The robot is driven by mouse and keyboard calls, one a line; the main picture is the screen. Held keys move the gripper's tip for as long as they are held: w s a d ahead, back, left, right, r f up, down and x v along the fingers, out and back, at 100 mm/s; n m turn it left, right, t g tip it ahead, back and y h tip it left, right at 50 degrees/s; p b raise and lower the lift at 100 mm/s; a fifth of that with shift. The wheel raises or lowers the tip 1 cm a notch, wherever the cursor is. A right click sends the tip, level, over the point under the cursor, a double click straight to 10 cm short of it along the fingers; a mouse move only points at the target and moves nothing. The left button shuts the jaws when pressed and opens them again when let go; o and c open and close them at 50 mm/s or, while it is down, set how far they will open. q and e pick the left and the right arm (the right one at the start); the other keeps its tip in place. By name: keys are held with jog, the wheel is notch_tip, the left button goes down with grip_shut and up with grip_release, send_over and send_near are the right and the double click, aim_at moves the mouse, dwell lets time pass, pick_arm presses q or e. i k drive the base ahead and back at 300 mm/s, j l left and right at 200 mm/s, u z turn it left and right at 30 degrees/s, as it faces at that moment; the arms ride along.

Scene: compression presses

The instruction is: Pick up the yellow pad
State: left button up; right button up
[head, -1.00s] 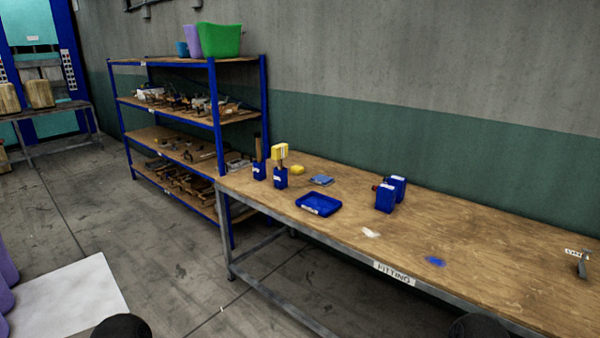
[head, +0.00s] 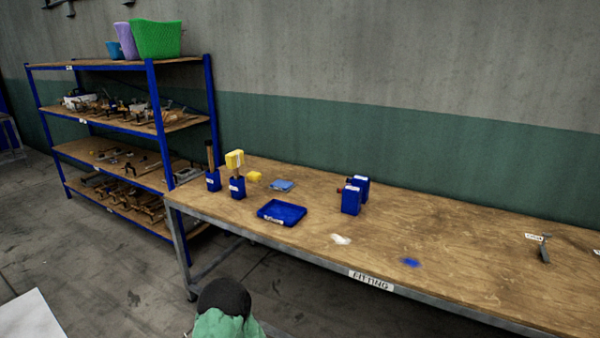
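A small yellow pad (head: 254,176) lies flat on the wooden bench top (head: 440,236), near its back left part. A second yellow block (head: 235,159) sits upright at the top of a blue holder (head: 237,187), just left of the pad. Neither gripper can be made out in the head view. A dark rounded form (head: 224,297) with a green shape below it shows at the bottom edge; I cannot tell what it is.
A blue tray (head: 282,212), a blue-grey cloth (head: 282,186) and blue containers (head: 351,201) stand on the bench. Another blue holder (head: 213,181) is at the left end. A blue-framed shelf (head: 155,110) stands left of the bench. The bench's front middle is mostly clear.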

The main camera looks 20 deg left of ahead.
aim_at(254, 176)
jog(key=i+j+z, duration=0.1)
jog(key=j, duration=0.3)
jog(key=i+j+z, duration=0.15)
jog(key=j, duration=0.3)
jog(key=i+j+z, duration=0.1)
jog(key=i+j, duration=0.15)
jog(key=j, duration=0.2)
jog(key=i+j+z, duration=0.15)
jog(key=j, duration=0.3)
jog(key=i+j+z, duration=0.1)
jog(key=j, duration=0.35)
jog(key=j+z, duration=0.15)
jog(key=j, duration=0.35)
jog(key=i, duration=0.05)
